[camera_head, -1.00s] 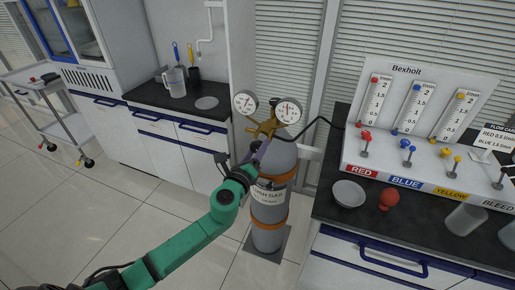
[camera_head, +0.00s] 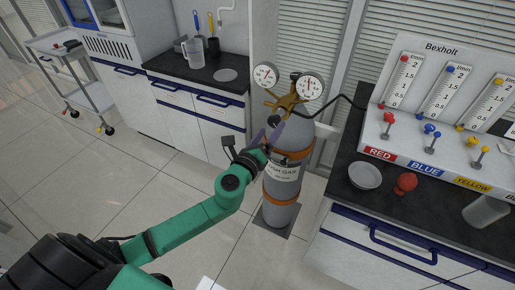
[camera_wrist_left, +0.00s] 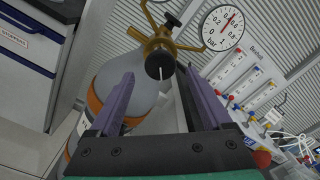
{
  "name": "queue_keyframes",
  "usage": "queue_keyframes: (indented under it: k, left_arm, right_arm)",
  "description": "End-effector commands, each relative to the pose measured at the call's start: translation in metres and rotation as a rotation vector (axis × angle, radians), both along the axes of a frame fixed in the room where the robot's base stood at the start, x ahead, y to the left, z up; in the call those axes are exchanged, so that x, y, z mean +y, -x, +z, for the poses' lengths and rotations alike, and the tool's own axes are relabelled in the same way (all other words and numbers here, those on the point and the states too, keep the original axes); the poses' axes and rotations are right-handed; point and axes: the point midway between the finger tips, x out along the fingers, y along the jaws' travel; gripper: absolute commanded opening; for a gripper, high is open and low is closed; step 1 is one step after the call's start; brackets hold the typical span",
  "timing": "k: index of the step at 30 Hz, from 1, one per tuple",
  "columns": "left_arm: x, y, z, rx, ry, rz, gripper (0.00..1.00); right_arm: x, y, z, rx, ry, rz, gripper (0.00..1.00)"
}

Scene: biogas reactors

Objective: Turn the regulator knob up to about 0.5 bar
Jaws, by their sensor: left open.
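The regulator knob (camera_wrist_left: 160,66) is black and round with a white line; it faces my left gripper (camera_wrist_left: 158,76) in the left wrist view. It sits on the brass regulator (camera_head: 289,104) atop the grey gas cylinder (camera_head: 284,186). My left gripper (camera_head: 269,134) is open, its purple fingers pointing at the knob. The knob shows between the fingertips, but I cannot tell if it lies within their reach. The bar gauge (camera_wrist_left: 223,28) has a red needle pointing up and right, apparently between 0.4 and 0.6. My right gripper is out of view.
A second gauge (camera_head: 265,75) is left of the regulator. A black hose (camera_head: 340,98) runs right to the Bexholt panel (camera_head: 436,85).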

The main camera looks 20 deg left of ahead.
Motion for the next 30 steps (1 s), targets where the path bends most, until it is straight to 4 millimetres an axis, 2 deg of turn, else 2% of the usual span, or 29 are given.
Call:
queue_keyframes:
  k: [1, 6, 9, 12, 16, 28, 30]
  left_arm:
    - [0.0, 0.015, -0.004, 0.004, -0.001, -0.002, 0.82]
    - [0.004, 0.063, -0.007, 0.006, -0.002, -0.002, 0.82]
    - [0.005, 0.084, -0.005, 0.005, -0.001, -0.002, 0.82]
    - [0.006, 0.096, -0.003, 0.001, -0.002, -0.001, 0.82]
    - [0.006, 0.102, 0.0, 0.001, -0.001, -0.001, 0.82]
    - [0.006, 0.101, 0.0, 0.001, -0.001, -0.001, 0.82]
    - [0.01, 0.099, -0.007, 0.016, 0.01, 0.009, 0.82]
  right_arm:
    - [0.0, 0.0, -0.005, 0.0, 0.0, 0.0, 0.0]
    - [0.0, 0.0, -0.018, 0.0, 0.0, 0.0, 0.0]
    - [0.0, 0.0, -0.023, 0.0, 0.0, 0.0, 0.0]
    - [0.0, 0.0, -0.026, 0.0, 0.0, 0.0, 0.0]
    - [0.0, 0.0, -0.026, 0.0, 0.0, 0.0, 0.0]
    - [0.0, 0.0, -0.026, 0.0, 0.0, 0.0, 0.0]
    - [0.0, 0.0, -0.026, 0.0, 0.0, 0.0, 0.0]
